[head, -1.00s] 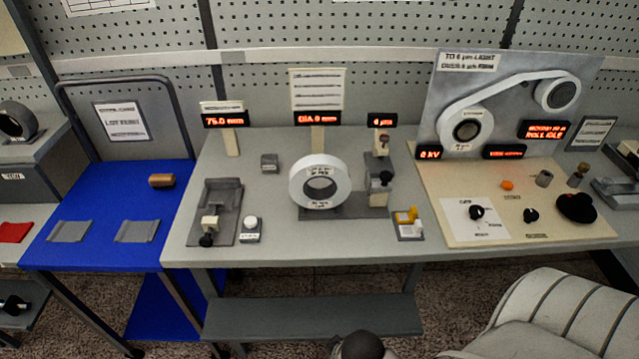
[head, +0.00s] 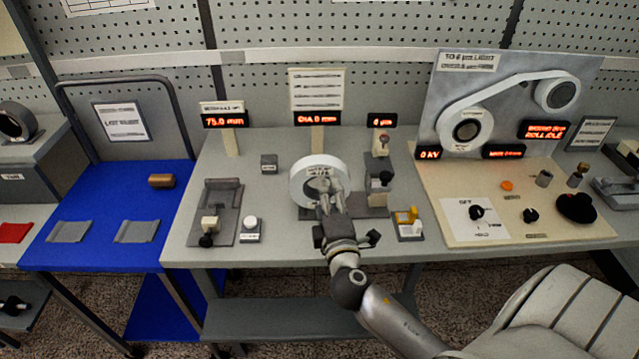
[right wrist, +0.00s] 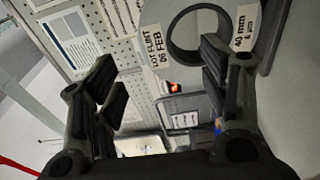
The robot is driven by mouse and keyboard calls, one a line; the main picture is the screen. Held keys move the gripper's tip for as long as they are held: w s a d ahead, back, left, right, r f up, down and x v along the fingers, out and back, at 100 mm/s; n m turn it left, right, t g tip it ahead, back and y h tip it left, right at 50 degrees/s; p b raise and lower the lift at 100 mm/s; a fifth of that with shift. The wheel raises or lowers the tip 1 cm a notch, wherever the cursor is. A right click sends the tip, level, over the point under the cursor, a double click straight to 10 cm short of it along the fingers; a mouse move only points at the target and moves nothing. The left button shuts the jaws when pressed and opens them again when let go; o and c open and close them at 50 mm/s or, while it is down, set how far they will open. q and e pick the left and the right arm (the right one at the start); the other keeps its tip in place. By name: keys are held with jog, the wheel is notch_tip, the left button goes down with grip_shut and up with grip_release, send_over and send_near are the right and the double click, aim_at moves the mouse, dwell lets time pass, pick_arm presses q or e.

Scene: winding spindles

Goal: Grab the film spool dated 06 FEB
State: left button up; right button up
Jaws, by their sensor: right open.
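The film spool (head: 302,184) is a pale upright ring with a wide central hole, standing on a grey stand on the middle bench. In the right wrist view the spool (right wrist: 152,20) shows labels reading LOT FLINT 06 FEB and 40 mm. My right gripper (head: 332,188) is in front of the spool, covering its lower right part and part of the hole. In the right wrist view its fingers (right wrist: 160,75) are spread wide with the spool's face beyond and between them. Contact cannot be told. My left gripper is out of view.
A dark fixture with a knob (head: 384,182) stands right of the spool, and a yellow-handled device (head: 408,222) in front of it. A clamp fixture (head: 213,215) and white button box (head: 250,229) are to the left. A blue table (head: 100,200) adjoins left; a control panel (head: 510,215) is right.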

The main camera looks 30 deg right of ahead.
aim_at(321, 172)
jog(key=x, duration=0.3)
jog(key=p+x, duration=0.1)
jog(key=shift+w+d+r, duration=0.1)
jog(key=shift+w+r, duration=0.15)
jog(key=shift+w, duration=0.05)
jog(key=shift+p+x, duration=0.7)
jog(key=shift+x, duration=2.45)
jog(key=shift+s, duration=0.1)
jog(key=shift+c, duration=0.4)
grip_shut()
